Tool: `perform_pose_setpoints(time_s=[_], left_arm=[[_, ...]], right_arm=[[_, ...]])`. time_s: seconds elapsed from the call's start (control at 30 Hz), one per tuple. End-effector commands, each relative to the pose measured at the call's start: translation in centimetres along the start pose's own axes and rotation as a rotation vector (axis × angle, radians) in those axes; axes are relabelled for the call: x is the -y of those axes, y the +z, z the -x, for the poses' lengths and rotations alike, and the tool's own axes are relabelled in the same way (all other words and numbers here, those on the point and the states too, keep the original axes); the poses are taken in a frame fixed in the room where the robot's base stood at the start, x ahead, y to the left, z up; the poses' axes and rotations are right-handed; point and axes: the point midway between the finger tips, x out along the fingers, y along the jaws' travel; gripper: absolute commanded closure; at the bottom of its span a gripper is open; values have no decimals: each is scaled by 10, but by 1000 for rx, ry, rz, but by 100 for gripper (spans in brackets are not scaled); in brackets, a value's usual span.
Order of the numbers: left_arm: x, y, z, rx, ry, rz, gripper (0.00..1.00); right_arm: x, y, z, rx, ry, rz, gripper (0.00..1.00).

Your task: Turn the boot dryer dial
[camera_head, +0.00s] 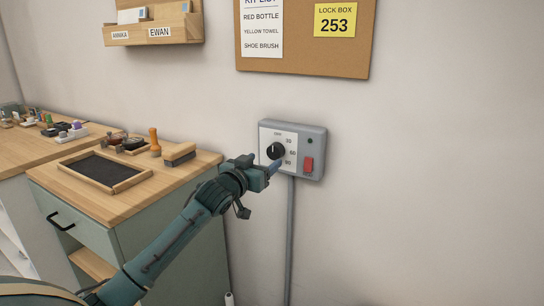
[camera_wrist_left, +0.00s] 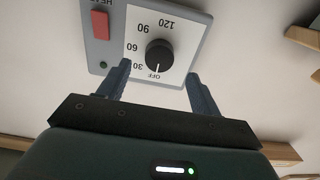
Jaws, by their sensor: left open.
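The boot dryer control box (camera_head: 317,143) is a grey box on the wall with a white scale plate. Its round black dial (camera_head: 276,151) has a white mark pointing at OFF, clearer in the left wrist view (camera_wrist_left: 159,54), where the plate appears upside down. Other marks on the plate are 30, 60, 90 and 120. My left gripper (camera_head: 266,165) is open and empty close to the dial. In the left wrist view its two fingers (camera_wrist_left: 157,74) appear on either side of the dial's OFF side, with gaps between them and the knob. My right gripper is out of view.
A red switch (camera_head: 308,164) and a small dark lamp are on the same box. A conduit (camera_head: 290,235) runs down below it. A wooden-topped cabinet (camera_head: 140,200) with a tray and brushes stands at left. A cork board (camera_head: 300,62) hangs above. The wall to the right is clear.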

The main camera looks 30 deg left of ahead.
Motion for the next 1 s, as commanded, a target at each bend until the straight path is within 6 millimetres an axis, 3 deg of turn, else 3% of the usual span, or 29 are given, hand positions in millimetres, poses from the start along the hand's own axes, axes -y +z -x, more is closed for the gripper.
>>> perform_pose_setpoints(time_s=[0.2,0.4,0.77,1.0], left_arm=[[0,-1,-38,-1,-1,-2,36],[0,0,-55,0,0,0,36],[-1,0,-59,0,1,-2,36],[0,0,-59,0,1,-2,54]], right_arm=[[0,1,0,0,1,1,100],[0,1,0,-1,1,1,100],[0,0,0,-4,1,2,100],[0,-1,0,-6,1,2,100]])
